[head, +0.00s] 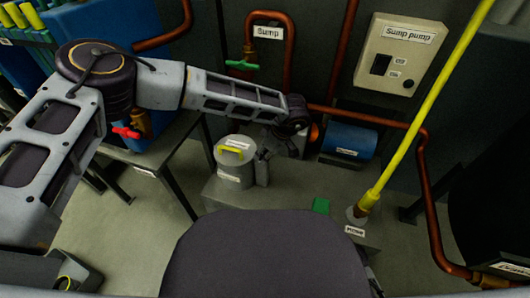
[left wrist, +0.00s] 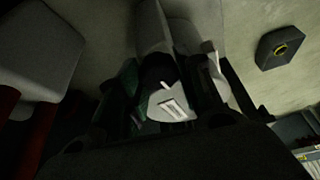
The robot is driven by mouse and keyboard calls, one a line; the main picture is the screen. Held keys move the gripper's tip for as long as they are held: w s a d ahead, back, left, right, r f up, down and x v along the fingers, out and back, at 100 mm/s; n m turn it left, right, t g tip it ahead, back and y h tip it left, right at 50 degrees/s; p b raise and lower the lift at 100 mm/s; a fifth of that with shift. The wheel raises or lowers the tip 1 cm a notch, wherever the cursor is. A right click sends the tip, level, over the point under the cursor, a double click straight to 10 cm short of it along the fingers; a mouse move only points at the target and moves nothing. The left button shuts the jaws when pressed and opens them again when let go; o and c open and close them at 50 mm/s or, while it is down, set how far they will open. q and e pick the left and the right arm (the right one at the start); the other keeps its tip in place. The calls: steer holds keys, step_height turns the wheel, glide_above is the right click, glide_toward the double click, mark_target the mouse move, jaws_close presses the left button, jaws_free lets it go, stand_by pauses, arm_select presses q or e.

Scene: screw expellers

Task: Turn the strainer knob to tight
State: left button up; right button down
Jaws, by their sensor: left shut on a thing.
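The strainer is a pale grey pot (head: 234,168) with a yellow handle (head: 233,149) on its lid, standing on the grey platform. My left gripper (head: 264,153) reaches down just right of this pot. In the left wrist view the dark fingers (left wrist: 170,92) are closed around a small part, which I take to be the strainer knob. A pale round face with a white label (left wrist: 173,108) shows between them. The gripper and shadow hide most of the knob, so its setting cannot be read. My right gripper is out of view.
A blue motor (head: 347,141) lies right of my left gripper. A yellow pole (head: 425,100) rises from the platform at the right. Copper pipes (head: 421,190) run along the wall. A green pad (head: 321,205) lies on the platform, which has bare room in its middle.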

arm_select(q)
steer(key=shift+m, duration=0.5)
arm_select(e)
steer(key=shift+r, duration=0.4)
arm_select(q)
steer(key=o, duration=1)
steer(key=shift+o, duration=0.2)
steer(key=shift+r, duration=0.15)
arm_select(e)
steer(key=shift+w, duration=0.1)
arm_select(q)
steer(key=v, duration=1.1)
steer(key=shift+s+d+r, duration=0.15)
steer(key=shift+s+r, duration=0.1)
steer(key=shift+r, duration=0.05)
steer(key=shift+r, duration=0.1)
